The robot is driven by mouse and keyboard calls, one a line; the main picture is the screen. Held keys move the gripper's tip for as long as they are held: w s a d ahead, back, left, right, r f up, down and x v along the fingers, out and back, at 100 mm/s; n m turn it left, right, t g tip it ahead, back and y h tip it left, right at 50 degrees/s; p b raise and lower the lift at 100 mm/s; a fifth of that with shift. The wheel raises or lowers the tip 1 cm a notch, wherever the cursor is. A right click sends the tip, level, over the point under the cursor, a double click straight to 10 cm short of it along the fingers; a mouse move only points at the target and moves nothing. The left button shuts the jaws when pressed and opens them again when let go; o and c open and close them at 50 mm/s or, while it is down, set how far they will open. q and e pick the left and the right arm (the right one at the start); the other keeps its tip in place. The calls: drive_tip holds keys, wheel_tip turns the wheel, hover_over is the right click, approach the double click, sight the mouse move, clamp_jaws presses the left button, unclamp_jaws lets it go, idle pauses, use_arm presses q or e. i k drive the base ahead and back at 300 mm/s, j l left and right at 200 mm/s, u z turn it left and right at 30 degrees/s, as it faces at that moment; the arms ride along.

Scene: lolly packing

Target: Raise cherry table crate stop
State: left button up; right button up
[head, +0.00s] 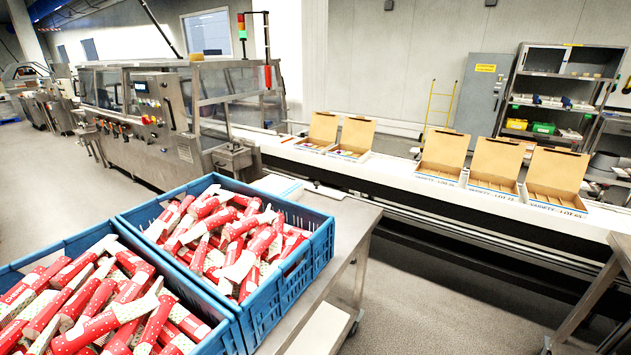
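Two blue crates stand side by side on a metal table (345,222). The farther crate (308,268) and the nearer crate (232,335) are both heaped with red-and-white wrapped lollies; there are lollies in the farther one (225,240) and in the nearer one (95,305). The wrappers are red with white dots and pale ends; the lettering is too small to read surely. The nearer crate is cut off by the picture's left and bottom edges. I cannot make out a separate crate stop. Neither of my grippers shows in the head view.
A white conveyor (400,182) runs behind the table, carrying several open cardboard boxes, one at the right (555,185). A steel machine (165,125) stands at the back left. A flat white item (278,186) lies behind the farther crate. The table's right end is bare.

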sight(316, 187)
drive_tip(key=i+l+u, duration=0.15)
drive_tip(key=i+l, duration=0.15)
drive_tip(key=l, duration=0.15)
drive_tip(key=i+l+u, duration=0.2)
drive_tip(key=l, duration=0.25)
drive_tip(key=i+l+u, duration=0.15)
drive_tip(key=i+l, duration=0.15)
drive_tip(key=l, duration=0.25)
drive_tip(key=i+l+u, duration=0.15)
drive_tip(key=l, duration=0.4)
drive_tip(key=i+l+u, duration=0.2)
drive_tip(key=l, duration=0.35)
drive_tip(key=i+l+u, duration=0.15)
drive_tip(key=l, duration=0.45)
drive_tip(key=i+l+u, duration=0.2)
drive_tip(key=l, duration=0.4)
drive_tip(key=l+u, duration=0.15)
drive_tip(key=l, duration=0.45)
